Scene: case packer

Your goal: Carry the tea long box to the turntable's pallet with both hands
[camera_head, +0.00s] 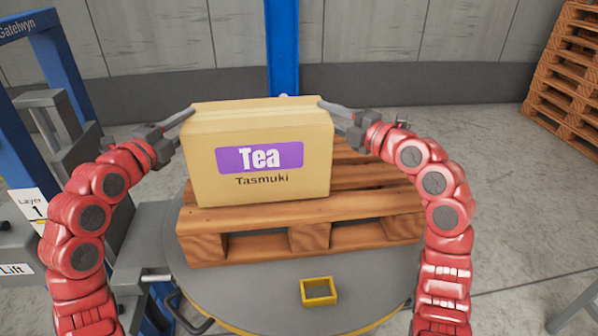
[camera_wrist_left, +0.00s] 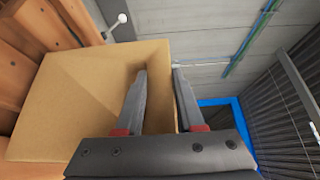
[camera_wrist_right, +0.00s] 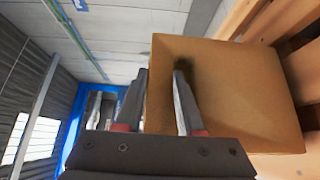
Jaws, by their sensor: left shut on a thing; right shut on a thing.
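The tea long box (camera_head: 258,180) is a tan carton with a purple "Tea" label and the word "Tasmuki". It is upright over the left part of the wooden pallet (camera_head: 375,232) on the round grey turntable (camera_head: 255,295). I cannot tell whether its bottom touches the boards. My left gripper (camera_head: 190,113) is shut on the box's upper left edge, and my right gripper (camera_head: 322,106) on its upper right edge. The box also fills much of the left wrist view (camera_wrist_left: 75,95) and the right wrist view (camera_wrist_right: 245,95), with one finger of each gripper against its side.
A small yellow tray (camera_head: 319,291) lies on the turntable in front of the pallet. A blue post (camera_head: 282,45) stands behind the box. Stacked pallets (camera_head: 570,75) stand at the back right. Machine panels labelled "Layer 1" and "Lift" (camera_head: 14,270) are at the left. The pallet's right part is bare.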

